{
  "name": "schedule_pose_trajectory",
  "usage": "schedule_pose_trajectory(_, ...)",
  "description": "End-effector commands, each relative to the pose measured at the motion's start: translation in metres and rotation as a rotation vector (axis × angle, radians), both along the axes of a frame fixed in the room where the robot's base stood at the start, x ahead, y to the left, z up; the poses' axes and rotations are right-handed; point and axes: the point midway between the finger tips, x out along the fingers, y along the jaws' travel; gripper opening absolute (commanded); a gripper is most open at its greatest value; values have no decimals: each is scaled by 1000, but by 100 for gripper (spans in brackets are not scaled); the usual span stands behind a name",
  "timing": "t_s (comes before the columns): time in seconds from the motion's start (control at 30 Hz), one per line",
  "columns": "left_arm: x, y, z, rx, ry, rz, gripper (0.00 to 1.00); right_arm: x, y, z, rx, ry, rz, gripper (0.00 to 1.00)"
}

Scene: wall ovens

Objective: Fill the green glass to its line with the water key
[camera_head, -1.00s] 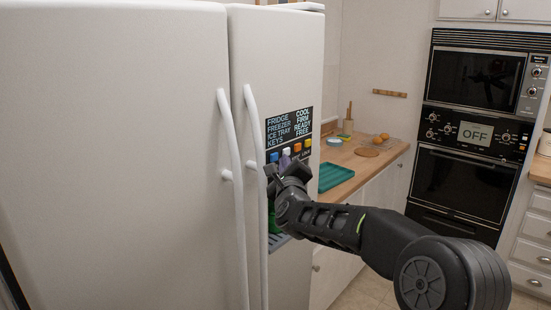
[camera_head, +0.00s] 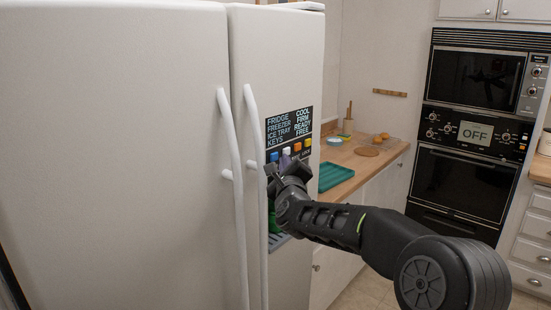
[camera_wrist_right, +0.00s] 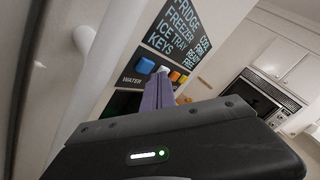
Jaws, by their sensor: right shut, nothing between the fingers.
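The blue water key (camera_head: 274,157) sits at the left of a row of keys on the fridge's dispenser panel. It also shows in the right wrist view (camera_wrist_right: 146,66), above the word WATER. My right gripper (camera_head: 286,160) is shut and empty, its purple fingertips (camera_wrist_right: 159,88) at the key row, just right of and below the blue key. I cannot tell whether they touch a key. The green glass (camera_head: 273,222) is in the dispenser recess below the keys, mostly hidden by my right gripper and arm. Its line and water level cannot be seen. My left gripper is not in view.
The panel display (camera_head: 289,129) lists FRIDGE, FREEZER, ICE TRAY and KEYS, with READY and FREE among the readings. Long white door handles (camera_head: 233,195) stand out left of the dispenser. A counter with a teal tray (camera_head: 337,176) is behind my right arm. Wall ovens (camera_head: 465,185) are at the right.

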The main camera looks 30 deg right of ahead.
Motion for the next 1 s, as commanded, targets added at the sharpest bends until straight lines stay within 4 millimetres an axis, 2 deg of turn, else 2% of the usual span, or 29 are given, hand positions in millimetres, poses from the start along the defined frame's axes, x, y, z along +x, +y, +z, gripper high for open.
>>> schedule_pose_trajectory(0.67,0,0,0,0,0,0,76,0,0,0,0,0,0,0)
schedule_pose_trajectory(1.0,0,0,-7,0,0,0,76,8,2,0,0,-1,-1,0)
